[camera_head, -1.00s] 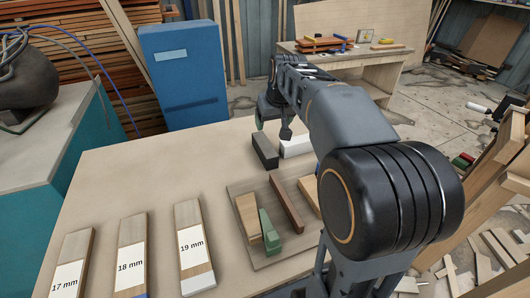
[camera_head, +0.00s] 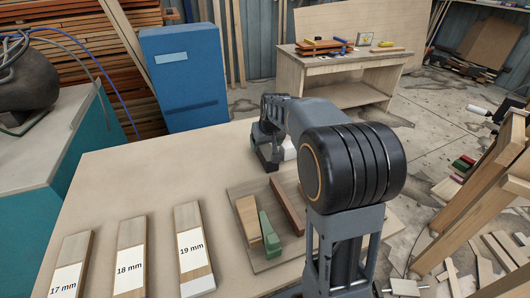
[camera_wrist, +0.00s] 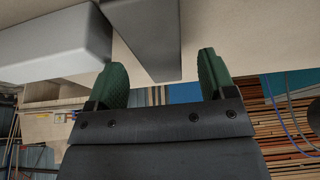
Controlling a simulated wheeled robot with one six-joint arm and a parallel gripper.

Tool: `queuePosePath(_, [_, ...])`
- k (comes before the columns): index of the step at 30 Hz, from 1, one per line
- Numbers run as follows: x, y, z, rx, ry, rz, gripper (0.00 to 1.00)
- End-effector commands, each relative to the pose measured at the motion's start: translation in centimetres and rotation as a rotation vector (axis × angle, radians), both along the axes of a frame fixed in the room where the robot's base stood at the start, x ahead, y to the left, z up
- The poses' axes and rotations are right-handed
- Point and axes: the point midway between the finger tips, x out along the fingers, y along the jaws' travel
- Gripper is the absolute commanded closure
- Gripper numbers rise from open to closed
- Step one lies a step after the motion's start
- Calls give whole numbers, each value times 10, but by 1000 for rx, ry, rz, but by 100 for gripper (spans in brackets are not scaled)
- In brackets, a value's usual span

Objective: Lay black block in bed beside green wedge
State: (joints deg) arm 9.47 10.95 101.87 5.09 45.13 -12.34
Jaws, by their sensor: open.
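The black block (camera_head: 262,162) lies on the bench behind the bed, partly hidden by my arm in the head view. In the wrist view the black block (camera_wrist: 155,42) extends between my gripper's green-padded fingers (camera_wrist: 163,80), with visible space beside it. My gripper is open; its fingertips are hard to make out in the head view. The green wedge (camera_head: 269,234) lies in the bed, a flat wooden board (camera_head: 284,258), against a light wood block (camera_head: 247,219). A dark brown strip (camera_head: 287,204) lies to the wedge's right, with bare board between.
A white block (camera_head: 289,150) sits right beside the black block; it shows pale grey in the wrist view (camera_wrist: 55,45). Strips labelled 17 mm (camera_head: 70,265), 18 mm (camera_head: 130,258) and 19 mm (camera_head: 194,250) lie at front left. The bench's left middle is clear.

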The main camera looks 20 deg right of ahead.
Motion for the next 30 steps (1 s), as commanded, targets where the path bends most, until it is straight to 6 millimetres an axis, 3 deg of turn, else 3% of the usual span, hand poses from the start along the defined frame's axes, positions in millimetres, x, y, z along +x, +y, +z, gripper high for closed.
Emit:
queuePosePath(5, [6,0,-15,0,0,0,23])
queuePosePath(14, [7,0,-16,0,-1,1,24])
queuePosePath(30, [7,0,-16,0,-1,0,76])
